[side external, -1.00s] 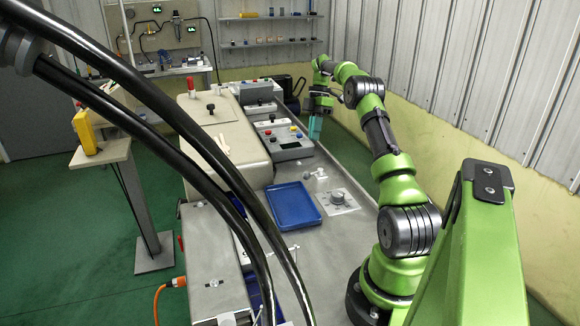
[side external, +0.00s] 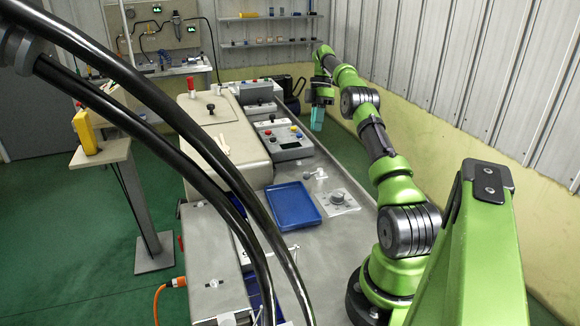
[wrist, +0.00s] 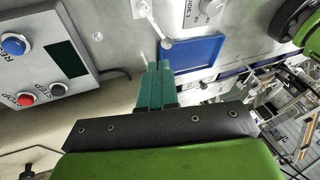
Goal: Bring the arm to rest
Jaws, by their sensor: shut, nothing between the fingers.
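My gripper (side external: 317,118) has teal fingers and hangs, pointing down, over the far right part of the grey bench. It is shut and empty. In the wrist view the two teal fingers (wrist: 153,86) lie side by side with nothing held between them. The green arm reaches from its base at the near right along the wall to the gripper.
A control box with coloured buttons (side external: 285,141) stands left of the gripper. A blue tray (side external: 292,206) and a round knob on a plate (side external: 338,197) sit nearer on the bench (side external: 340,250). A beige machine (side external: 225,130) stands at left. Black hoses cross the foreground.

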